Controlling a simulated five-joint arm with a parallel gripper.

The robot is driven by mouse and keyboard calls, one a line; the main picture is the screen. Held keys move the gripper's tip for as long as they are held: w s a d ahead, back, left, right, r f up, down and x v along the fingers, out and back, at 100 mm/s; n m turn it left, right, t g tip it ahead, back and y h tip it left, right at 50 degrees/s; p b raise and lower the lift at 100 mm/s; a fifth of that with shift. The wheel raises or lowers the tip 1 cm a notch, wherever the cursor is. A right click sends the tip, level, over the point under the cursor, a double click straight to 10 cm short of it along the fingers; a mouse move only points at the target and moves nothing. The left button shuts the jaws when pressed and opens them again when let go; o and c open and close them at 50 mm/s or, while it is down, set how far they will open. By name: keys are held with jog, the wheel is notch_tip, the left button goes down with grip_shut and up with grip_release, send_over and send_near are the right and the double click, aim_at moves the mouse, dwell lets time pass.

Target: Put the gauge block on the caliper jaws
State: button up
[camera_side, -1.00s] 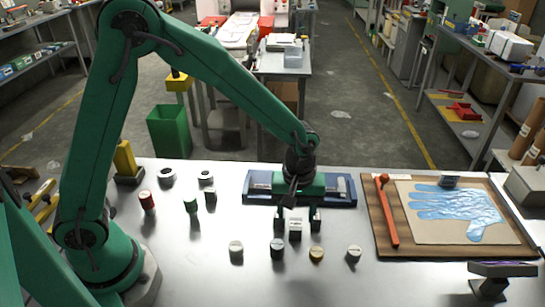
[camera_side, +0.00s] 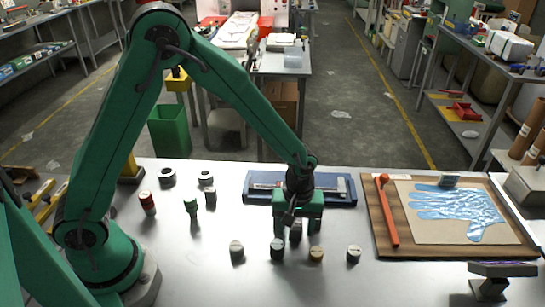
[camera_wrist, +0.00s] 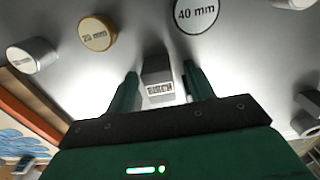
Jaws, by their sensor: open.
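The gauge block (camera_side: 296,232) is a small grey block standing on the metal table, in front of the blue tray (camera_side: 350,201). It also shows in the wrist view (camera_wrist: 157,72), with a label too small to read surely. My gripper (camera_side: 297,226) is low over the table, open, one finger on each side of the block. In the wrist view the fingers (camera_wrist: 160,82) flank the block with gaps beside it. The caliper (camera_side: 264,186) lies in the blue tray; my gripper and wrist hide part of it, and its jaws are not clear.
Several short cylinders stand close in front, including a yellow-rimmed one (camera_side: 316,253) and a dark one (camera_side: 277,248). A wooden board (camera_side: 378,230) with a red tool (camera_side: 388,212) and blue glove (camera_side: 455,207) lies right.

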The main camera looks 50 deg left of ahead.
aim_at(296, 226)
jog(key=shift+c, duration=0.2)
grip_shut()
jog(key=shift+r, duration=0.1)
jog(key=shift+r, duration=0.75)
jog(key=r, duration=0.3)
jog(key=shift+s+d, duration=0.35)
jog(key=s+d+r, duration=0.6)
jog(key=s, duration=0.2)
jog(key=shift+s+d+r, duration=0.2)
jog(key=shift+d, duration=0.15)
jog(key=shift+w, duration=0.1)
